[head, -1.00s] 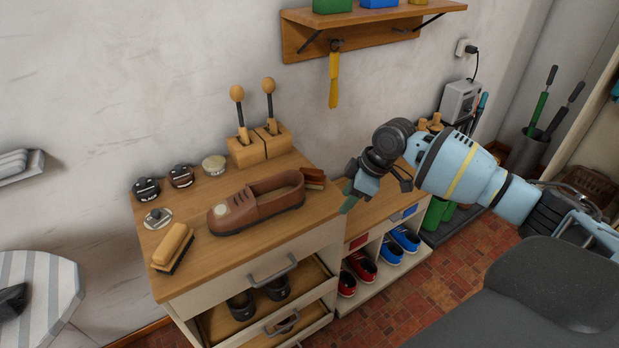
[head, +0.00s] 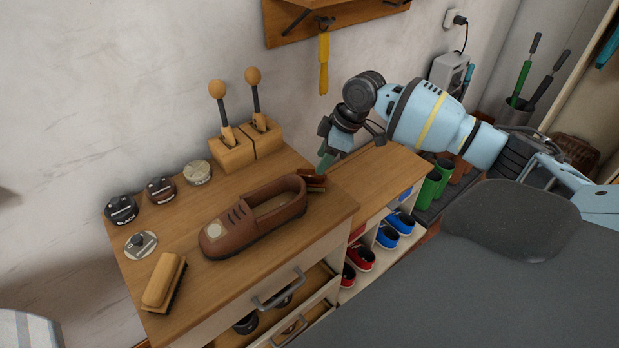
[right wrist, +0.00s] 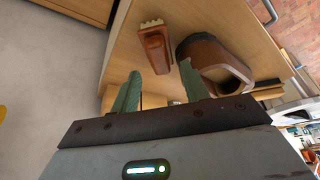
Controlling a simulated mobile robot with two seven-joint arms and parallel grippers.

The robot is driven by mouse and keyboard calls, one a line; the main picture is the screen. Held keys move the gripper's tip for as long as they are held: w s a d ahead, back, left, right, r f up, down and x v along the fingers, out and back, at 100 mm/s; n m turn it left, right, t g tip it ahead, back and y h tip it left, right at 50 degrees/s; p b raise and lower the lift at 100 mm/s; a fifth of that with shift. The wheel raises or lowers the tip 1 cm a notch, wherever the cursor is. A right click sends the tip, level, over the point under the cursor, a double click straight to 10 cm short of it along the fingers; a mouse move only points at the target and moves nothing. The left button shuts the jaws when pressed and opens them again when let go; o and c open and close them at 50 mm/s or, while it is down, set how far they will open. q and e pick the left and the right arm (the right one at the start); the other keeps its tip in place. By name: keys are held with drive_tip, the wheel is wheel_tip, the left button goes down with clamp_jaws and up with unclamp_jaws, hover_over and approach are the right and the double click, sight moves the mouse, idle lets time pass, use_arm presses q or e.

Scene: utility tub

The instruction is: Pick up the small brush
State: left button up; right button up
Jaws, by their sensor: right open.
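The small brush (head: 313,182), reddish-brown with pale bristles, lies on the cabinet top just behind the heel of the brown shoe (head: 250,218). It is partly hidden by my right gripper in the head view. In the right wrist view the small brush (right wrist: 155,47) shows whole, beyond the fingertips and beside the shoe (right wrist: 215,62). My right gripper (head: 326,160) is open and empty, close to the brush and apart from it in the wrist view; its green fingers (right wrist: 160,85) point towards it. My left gripper is not in view.
A larger brush (head: 160,282) with a light wooden back lies at the cabinet's front left. Several round polish tins (head: 121,210) stand along the left. Wooden shoe trees (head: 232,148) stand at the back. A yellow shoehorn (head: 323,65) hangs from the wall shelf.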

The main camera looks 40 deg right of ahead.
sight(311, 172)
drive_tip(key=shift+w+a+f, duration=0.2)
drive_tip(key=shift+a+f, duration=0.05)
drive_tip(key=shift+f, duration=0.4)
drive_tip(key=shift+w+f, duration=0.15)
drive_tip(key=shift+f, duration=0.15)
drive_tip(key=shift+w+a+f, duration=0.1)
drive_tip(key=x, duration=0.5)
drive_tip(key=shift+a, duration=0.1)
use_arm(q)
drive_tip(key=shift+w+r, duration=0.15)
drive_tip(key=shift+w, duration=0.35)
use_arm(e)
drive_tip(key=c, duration=0.8)
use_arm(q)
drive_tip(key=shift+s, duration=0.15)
use_arm(e)
drive_tip(key=shift+o, duration=0.2)
drive_tip(key=shift+r, duration=0.25)
